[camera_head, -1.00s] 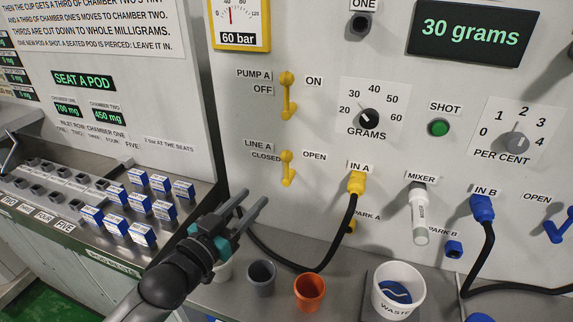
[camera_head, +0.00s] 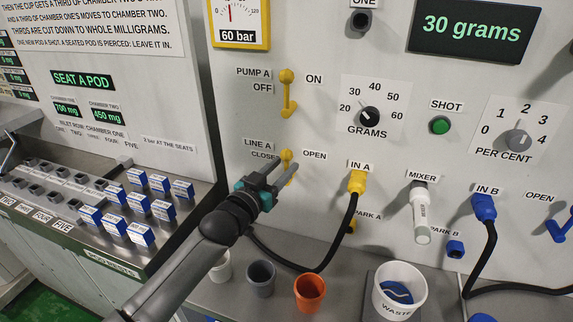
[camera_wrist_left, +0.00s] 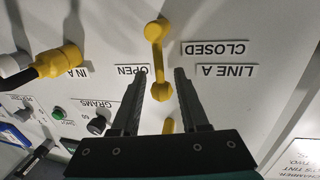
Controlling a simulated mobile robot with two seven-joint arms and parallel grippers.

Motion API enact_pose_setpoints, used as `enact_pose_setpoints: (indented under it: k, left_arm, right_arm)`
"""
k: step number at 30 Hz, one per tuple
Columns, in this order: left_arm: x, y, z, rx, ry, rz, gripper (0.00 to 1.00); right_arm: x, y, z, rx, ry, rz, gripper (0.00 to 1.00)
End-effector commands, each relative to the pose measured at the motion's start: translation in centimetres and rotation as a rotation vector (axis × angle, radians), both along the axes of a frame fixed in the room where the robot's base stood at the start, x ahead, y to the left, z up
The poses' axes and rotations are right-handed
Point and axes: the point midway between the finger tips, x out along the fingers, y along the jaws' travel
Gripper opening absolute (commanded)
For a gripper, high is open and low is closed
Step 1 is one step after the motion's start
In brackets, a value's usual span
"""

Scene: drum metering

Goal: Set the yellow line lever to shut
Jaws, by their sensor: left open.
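The yellow line A lever (camera_head: 288,156) is on the panel between the CLOSED and OPEN labels. My left gripper (camera_head: 284,165) is in front of it and covers part of its lower half in the head view. In the left wrist view, which is upside down, the lever (camera_wrist_left: 156,58) stands nearly upright. There my left gripper (camera_wrist_left: 162,74) is open, with one finger on each side of the lever's knob near the OPEN label. Contact is not visible. My right gripper is not in view.
The yellow pump A lever (camera_head: 287,92) is above. The yellow IN A plug (camera_head: 357,182) and its black hose are to the right. A grey cup (camera_head: 261,278), an orange cup (camera_head: 309,292) and a waste bin (camera_head: 400,290) stand below. Blue-and-white pods (camera_head: 138,205) are at left.

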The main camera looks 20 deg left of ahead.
Motion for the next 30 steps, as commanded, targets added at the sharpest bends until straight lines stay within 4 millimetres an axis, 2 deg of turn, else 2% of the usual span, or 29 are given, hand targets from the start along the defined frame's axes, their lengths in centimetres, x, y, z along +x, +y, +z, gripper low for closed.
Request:
enact_pose_setpoints:
  k: [7,18,30]
  left_arm:
    - [1.9,-0.5,0.0,-0.001,-0.001,0.0,0.44]
    - [2.2,-0.5,0.0,-0.001,0.0,0.0,0.44]
    - [2.2,-0.5,0.0,-0.001,-0.001,0.0,0.0]
  right_arm:
    - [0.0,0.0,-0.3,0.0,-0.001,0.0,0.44]
    - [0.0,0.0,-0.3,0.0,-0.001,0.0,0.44]
    - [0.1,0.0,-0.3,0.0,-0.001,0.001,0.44]
